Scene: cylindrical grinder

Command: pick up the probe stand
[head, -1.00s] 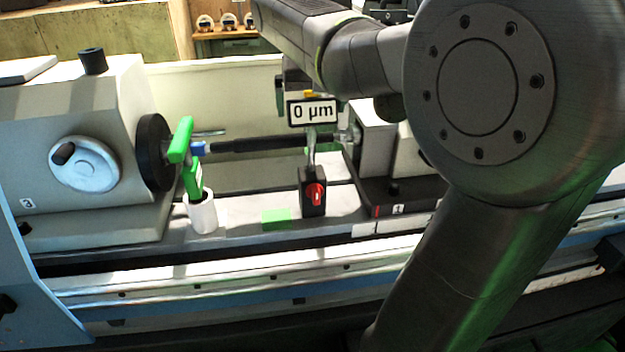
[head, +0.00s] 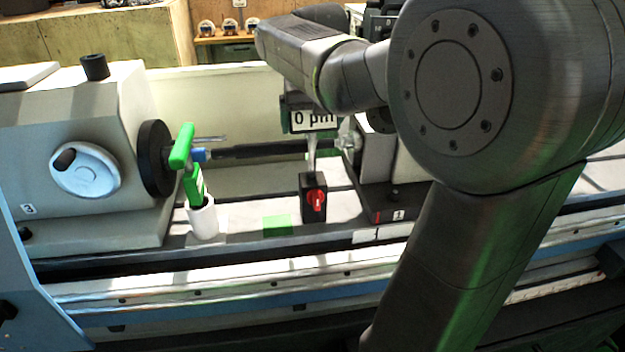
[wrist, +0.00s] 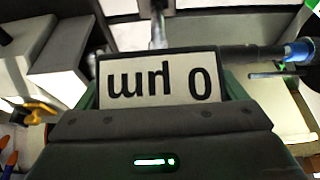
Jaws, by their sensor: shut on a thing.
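The probe stand has a black base with a red knob (head: 313,197), a thin upright metal post and a display reading "0 µm" on top. It stands upright on the machine table, between the headstock and the tailstock and in front of the shaft. My gripper (head: 312,108) has come in from above and behind and is shut on the stand at its display. My arm covers part of the display in the head view. In the wrist view the display (wrist: 158,88) appears upside down, close in front of my gripper; the base is mostly hidden there.
A dark shaft (head: 262,151) runs behind the stand to the tailstock (head: 376,160). At left are the headstock (head: 60,130) and a green-handled tool (head: 192,180) in a white cup (head: 203,221). A green patch (head: 277,225) lies on the table left of the base.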

